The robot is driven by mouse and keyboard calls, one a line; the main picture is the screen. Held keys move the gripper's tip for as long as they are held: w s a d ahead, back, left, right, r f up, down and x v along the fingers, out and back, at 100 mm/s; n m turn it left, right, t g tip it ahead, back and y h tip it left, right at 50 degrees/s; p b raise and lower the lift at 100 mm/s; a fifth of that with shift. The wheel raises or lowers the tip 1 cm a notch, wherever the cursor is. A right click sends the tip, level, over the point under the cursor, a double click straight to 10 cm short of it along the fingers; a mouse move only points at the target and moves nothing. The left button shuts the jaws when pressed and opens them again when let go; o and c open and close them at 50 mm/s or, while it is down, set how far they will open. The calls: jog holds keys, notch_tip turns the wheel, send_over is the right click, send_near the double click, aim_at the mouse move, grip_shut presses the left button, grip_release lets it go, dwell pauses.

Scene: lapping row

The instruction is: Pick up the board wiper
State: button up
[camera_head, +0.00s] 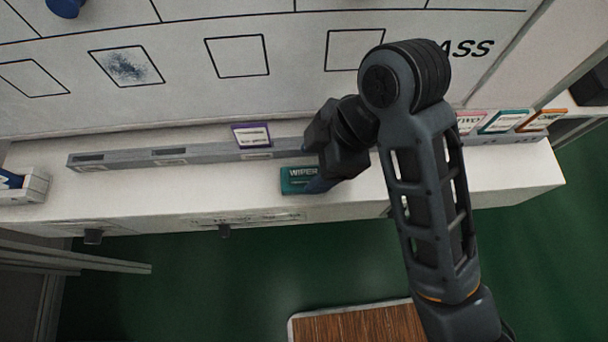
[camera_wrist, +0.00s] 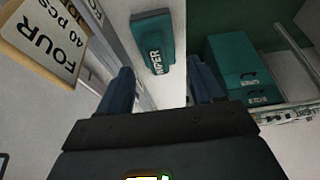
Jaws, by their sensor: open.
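The board wiper (camera_head: 298,182) is a teal block lettered "WIPER", lying on the white ledge near its front edge below the whiteboard. Its right part is hidden behind my gripper in the head view. My gripper (camera_head: 322,165) is over the wiper's right end in that view. In the wrist view the wiper (camera_wrist: 153,42) lies ahead of my gripper (camera_wrist: 158,88), between the lines of the two blue fingers and beyond their tips. The fingers are apart with nothing between them.
The white ledge (camera_head: 240,205) carries a grey rail (camera_head: 115,158) behind the wiper with a purple-edged card (camera_head: 251,135) and several cards at right. A whiteboard (camera_head: 190,85) rises behind. In the wrist view a "FOUR" sign (camera_wrist: 45,38) is at left and teal boxes (camera_wrist: 238,70) at right.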

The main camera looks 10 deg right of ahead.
aim_at(307, 172)
jog(key=shift+b+x, duration=2.4)
jog(key=shift+x, duration=0.45)
jog(key=shift+w+d, duration=0.15)
jog(key=c, duration=0.8)
